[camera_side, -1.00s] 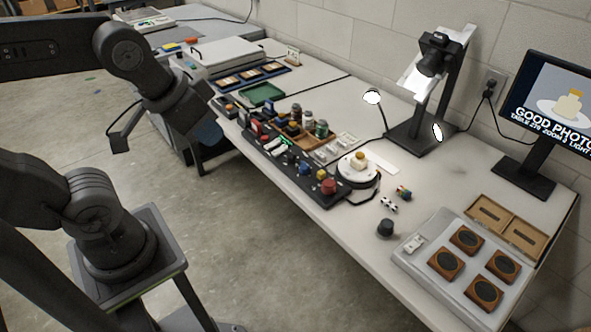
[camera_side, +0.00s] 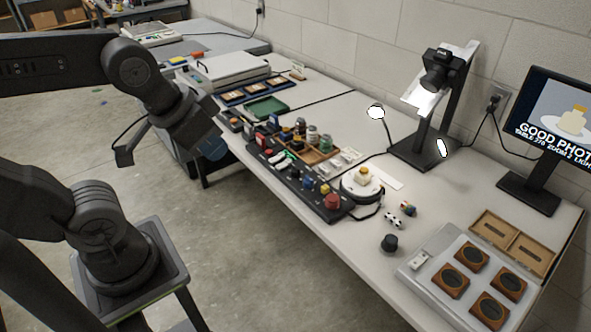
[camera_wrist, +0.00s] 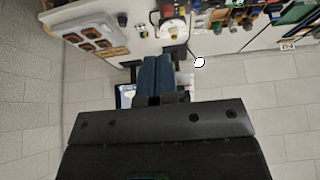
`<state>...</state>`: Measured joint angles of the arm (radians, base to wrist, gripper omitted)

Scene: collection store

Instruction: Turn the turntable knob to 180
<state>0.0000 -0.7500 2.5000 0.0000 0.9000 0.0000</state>
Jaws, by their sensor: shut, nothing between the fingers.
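The turntable (camera_side: 349,195) is a round white disc on a dark base, with a small yellow-topped object on it. It also shows at the top of the wrist view (camera_wrist: 165,30). A long black control panel (camera_side: 290,185) with several coloured knobs and switches lies left of it. A red knob (camera_side: 332,202) is at the panel's near end, and a loose-looking black knob (camera_side: 389,243) is on the table. I cannot tell which knob is the turntable's. My gripper (camera_side: 212,148) hangs left of the table, clear of everything. Its blue fingers (camera_wrist: 158,75) are together and empty.
A camera stand (camera_side: 425,150), a lamp (camera_side: 376,112) and a monitor (camera_side: 550,125) stand along the back. A grey tray (camera_side: 420,283) with round-centred wooden blocks is at front right. A wooden tray of jars (camera_side: 322,156) sits behind the panel. The table's front edge is mostly clear.

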